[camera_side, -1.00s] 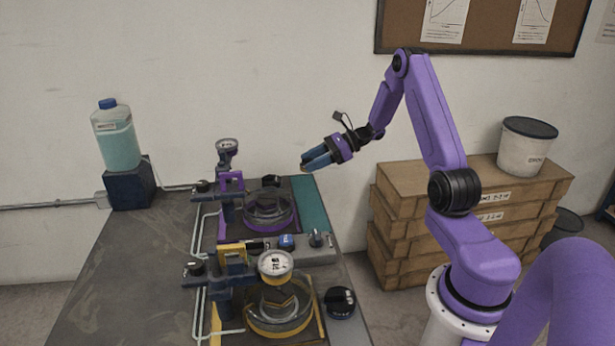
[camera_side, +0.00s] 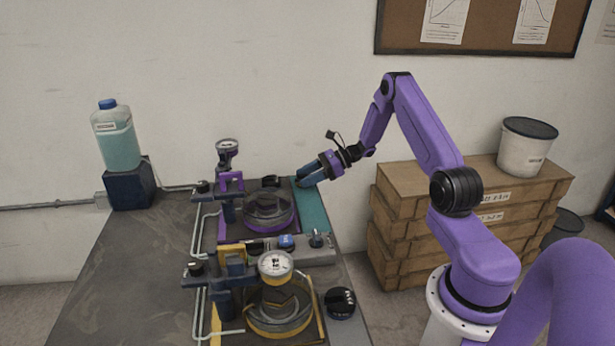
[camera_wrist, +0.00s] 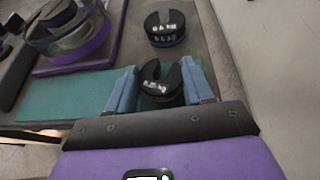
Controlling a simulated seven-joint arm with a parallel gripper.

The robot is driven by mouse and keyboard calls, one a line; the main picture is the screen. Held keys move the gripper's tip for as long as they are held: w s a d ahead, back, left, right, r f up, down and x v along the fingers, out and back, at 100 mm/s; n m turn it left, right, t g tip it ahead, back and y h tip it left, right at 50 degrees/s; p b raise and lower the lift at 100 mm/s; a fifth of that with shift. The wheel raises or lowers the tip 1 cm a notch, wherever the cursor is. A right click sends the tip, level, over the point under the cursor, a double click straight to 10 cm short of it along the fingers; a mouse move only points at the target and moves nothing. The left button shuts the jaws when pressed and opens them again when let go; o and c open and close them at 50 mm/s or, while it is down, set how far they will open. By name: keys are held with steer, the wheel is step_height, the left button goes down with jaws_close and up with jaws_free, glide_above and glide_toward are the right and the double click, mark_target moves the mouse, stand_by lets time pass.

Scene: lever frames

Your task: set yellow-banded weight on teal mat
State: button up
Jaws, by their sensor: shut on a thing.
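My gripper (camera_side: 302,182) is low at the far end of the teal mat (camera_side: 314,208). In the wrist view my gripper (camera_wrist: 160,92) has its blue fingers shut on a black slotted weight (camera_wrist: 158,86) with white lettering. I cannot make out the colour of its band. The teal mat (camera_wrist: 68,98) spreads to the left of and beneath the fingers there. I cannot tell whether the weight touches the mat. In the side view the fingers mostly hide the held weight.
Another dark slotted weight, blue-banded (camera_wrist: 166,30), stands beyond my fingers. A purple-trimmed lever station (camera_side: 268,210) is left of the mat. A yellow-trimmed station (camera_side: 278,310) and a black weight (camera_side: 340,302) are nearer. The table's left part is clear.

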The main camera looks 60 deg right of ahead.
steer(key=shift+f, duration=0.1)
steer(key=o, duration=1.2)
steer(key=shift+o, duration=0.2)
